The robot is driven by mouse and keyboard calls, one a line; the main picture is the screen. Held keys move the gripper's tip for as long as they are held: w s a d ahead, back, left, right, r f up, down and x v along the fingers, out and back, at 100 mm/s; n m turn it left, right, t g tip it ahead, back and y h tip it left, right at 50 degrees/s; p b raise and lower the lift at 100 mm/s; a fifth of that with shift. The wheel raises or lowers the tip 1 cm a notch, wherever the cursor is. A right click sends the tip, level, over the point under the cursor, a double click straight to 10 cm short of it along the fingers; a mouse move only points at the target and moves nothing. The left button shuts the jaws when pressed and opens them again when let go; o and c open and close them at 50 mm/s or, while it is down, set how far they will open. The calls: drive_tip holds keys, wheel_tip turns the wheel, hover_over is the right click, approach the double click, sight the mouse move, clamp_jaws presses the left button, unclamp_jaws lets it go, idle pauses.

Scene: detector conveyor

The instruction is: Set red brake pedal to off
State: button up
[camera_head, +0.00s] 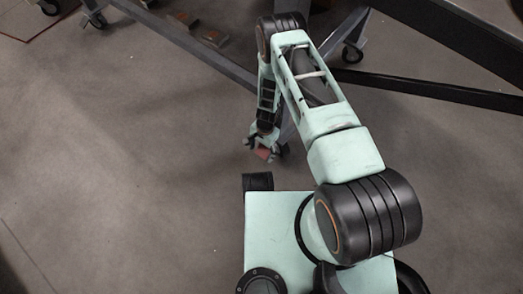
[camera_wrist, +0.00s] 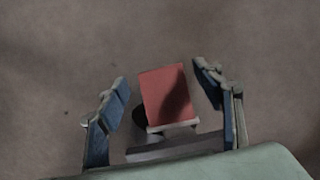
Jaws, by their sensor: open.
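The red brake pedal (camera_wrist: 167,95) is a flat red plate in the middle of the wrist view, with a pale edge and dark bracket below it. It lies between the two blue fingers of my gripper (camera_wrist: 164,80), which are open with a gap on each side of it.
A dark metal frame (camera_head: 430,92) stands on caster wheels (camera_head: 352,53) at the top right. Bare concrete floor (camera_head: 120,170) is open at the left.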

sight(263, 152)
drive_tip(key=shift+w+d+r, duration=0.1)
drive_tip(key=shift+w+r, duration=0.05)
drive_tip(key=shift+r, duration=1.1)
drive_tip(key=shift+w+d+r, duration=0.1)
drive_tip(key=shift+r, duration=1.15)
drive_tip(key=shift+w+d+r, duration=0.1)
drive_tip(key=shift+w+r, duration=0.05)
drive_tip(key=shift+r, duration=1.1)
